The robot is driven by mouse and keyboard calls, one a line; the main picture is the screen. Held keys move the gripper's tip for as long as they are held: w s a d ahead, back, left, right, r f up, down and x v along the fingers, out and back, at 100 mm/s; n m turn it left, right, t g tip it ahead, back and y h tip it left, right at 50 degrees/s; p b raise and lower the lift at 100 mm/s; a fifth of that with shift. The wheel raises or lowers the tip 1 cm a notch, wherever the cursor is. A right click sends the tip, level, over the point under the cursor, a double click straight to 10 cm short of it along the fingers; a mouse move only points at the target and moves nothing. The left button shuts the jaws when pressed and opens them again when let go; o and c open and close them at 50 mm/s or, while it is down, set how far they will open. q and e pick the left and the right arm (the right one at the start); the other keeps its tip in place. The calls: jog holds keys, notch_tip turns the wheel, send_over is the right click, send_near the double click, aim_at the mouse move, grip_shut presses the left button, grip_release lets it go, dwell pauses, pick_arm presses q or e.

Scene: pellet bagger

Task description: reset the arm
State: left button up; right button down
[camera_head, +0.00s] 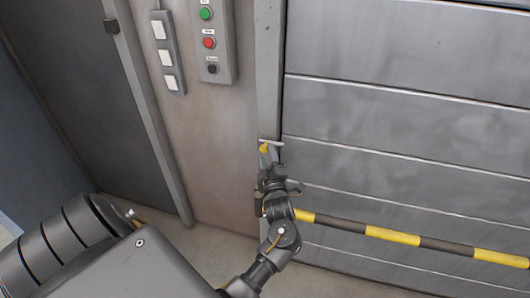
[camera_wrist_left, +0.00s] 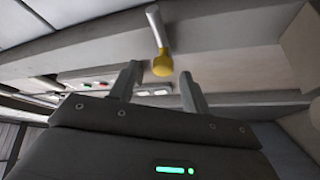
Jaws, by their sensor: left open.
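My left gripper (camera_head: 268,156) reaches up in front of the door frame in the head view. Its two fingers are spread apart in the left wrist view (camera_wrist_left: 158,82), with nothing held between them. A small handle with a yellow knob (camera_head: 264,148) sits at the gripper's fingertips in the head view. In the left wrist view the yellow knob (camera_wrist_left: 165,64) hangs on a pale rod, just beyond and between the fingertips. I cannot tell whether a finger touches it. My right gripper is not in view.
A grey control panel (camera_head: 212,45) carries green, red and black buttons. A strip with white switches (camera_head: 166,55) is beside it. A grey panelled shutter (camera_head: 400,130) fills the right, crossed by a yellow-and-black striped bar (camera_head: 393,236). Some floor (camera_head: 205,255) shows below.

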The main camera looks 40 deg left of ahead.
pick_arm(q)
jog(key=shift+v, duration=0.85)
